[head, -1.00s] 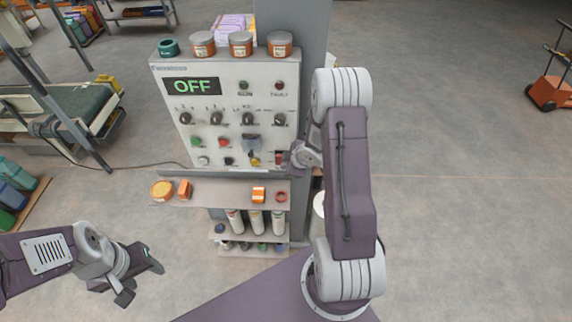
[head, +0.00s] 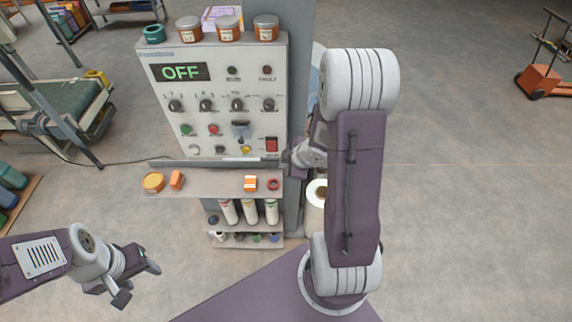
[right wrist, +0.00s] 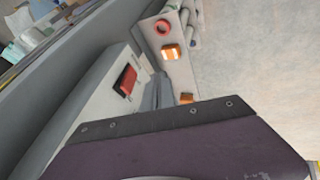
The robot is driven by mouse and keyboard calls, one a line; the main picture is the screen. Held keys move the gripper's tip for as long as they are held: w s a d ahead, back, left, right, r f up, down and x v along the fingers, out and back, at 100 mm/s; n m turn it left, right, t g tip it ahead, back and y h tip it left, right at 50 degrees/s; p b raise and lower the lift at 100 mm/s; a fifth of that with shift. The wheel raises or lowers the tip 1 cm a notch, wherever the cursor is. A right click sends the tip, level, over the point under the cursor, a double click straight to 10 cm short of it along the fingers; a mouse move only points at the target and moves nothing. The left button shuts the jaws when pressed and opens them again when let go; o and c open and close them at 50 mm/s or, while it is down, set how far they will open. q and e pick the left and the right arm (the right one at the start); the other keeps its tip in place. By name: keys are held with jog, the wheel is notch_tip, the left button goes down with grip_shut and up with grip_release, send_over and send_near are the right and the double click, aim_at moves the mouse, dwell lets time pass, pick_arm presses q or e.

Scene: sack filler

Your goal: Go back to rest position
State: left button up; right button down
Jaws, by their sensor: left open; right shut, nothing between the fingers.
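The control panel (head: 215,95) of the sack filler stands upright in the head view, its display (head: 180,72) reading OFF. A red rocker switch (head: 271,145) sits at its lower right and also shows in the right wrist view (right wrist: 127,80). My right gripper (head: 288,160) is shut and empty beside the panel's lower right edge, partly hidden by my own wrist; I cannot tell whether it touches the panel. My left gripper (head: 140,282) is open and empty at the lower left, over bare floor and well apart from the panel.
A shelf (head: 215,186) below the panel holds an orange tin, small orange boxes and a red ring. White tubes (head: 250,211) stand beneath it. A white roll (head: 316,195) stands close to my right arm. The floor at right is clear up to an orange cart (head: 545,80).

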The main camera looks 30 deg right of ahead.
jog(key=a+f+b, duration=0.5)
jog(key=a+b, duration=0.4)
jog(key=b, duration=0.3)
pick_arm(q)
notch_tip(320, 180, down, 13)
jog(key=s+b, duration=0.1)
pick_arm(e)
jog(key=s+a+f+m+g, duration=0.1)
jog(key=s+f+m+g, duration=0.1)
jog(key=s+m, duration=0.3)
jog(key=s+a+f+m+g, duration=0.1)
jog(key=s+m+g, duration=0.2)
jog(key=s+m, duration=0.3)
jog(key=s, duration=0.2)
jog(key=shift+s+f+g+h, duration=0.3)
jog(key=shift+s+f+h, duration=0.1)
pick_arm(q)
jog(key=shift+a+r, duration=0.1)
jog(key=shift+a, duration=0.05)
